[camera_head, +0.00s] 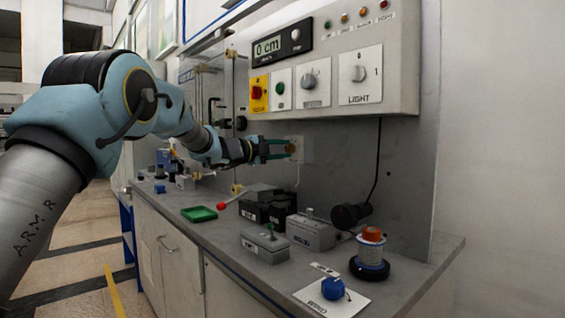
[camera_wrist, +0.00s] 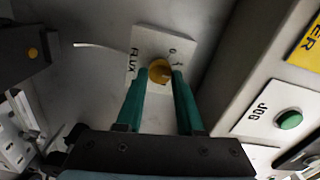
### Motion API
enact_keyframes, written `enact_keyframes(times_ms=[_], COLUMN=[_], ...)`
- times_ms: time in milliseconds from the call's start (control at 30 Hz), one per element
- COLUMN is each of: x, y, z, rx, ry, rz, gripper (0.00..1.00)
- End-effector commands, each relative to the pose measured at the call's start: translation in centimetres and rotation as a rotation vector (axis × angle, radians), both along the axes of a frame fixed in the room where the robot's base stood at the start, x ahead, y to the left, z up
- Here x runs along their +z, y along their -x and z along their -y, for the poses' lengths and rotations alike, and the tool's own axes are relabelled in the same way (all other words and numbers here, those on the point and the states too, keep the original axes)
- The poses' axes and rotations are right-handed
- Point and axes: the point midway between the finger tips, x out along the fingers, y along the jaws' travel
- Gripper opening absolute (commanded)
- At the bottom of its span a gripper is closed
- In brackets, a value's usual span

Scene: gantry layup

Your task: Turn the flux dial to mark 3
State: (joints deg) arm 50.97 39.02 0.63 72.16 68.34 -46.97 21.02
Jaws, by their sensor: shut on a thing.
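The flux dial (camera_wrist: 159,72) is a round yellow-orange knob on a light plate (camera_wrist: 150,48) marked FLUX, with small marks beside the knob. In the head view the dial's plate (camera_head: 305,150) is on the grey back panel below the control box, and the knob is mostly hidden by my fingers. My gripper (camera_wrist: 160,80) has green fingers, one on each side of the knob, shut on it. It also shows in the head view (camera_head: 288,149), reaching in from the left. The marks are too small to read which one the knob points to.
The control box (camera_head: 400,65) overhangs above the dial, with a LIGHT switch (camera_head: 359,74) and a green JOG button (camera_wrist: 289,120). Black blocks (camera_head: 265,209), a green tray (camera_head: 199,214), a wire spool (camera_head: 371,250) and a blue knob (camera_head: 332,288) stand on the bench below.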

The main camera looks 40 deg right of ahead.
Motion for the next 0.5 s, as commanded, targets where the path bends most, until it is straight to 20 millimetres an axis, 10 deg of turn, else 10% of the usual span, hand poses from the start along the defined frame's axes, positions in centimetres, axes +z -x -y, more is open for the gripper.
enact_keyframes(times_ms=[500], x=[-0.72], y=[0.08], z=[0.04], rx=[-0.001], ry=[0.028], rz=[0.492], gripper=[0.0])
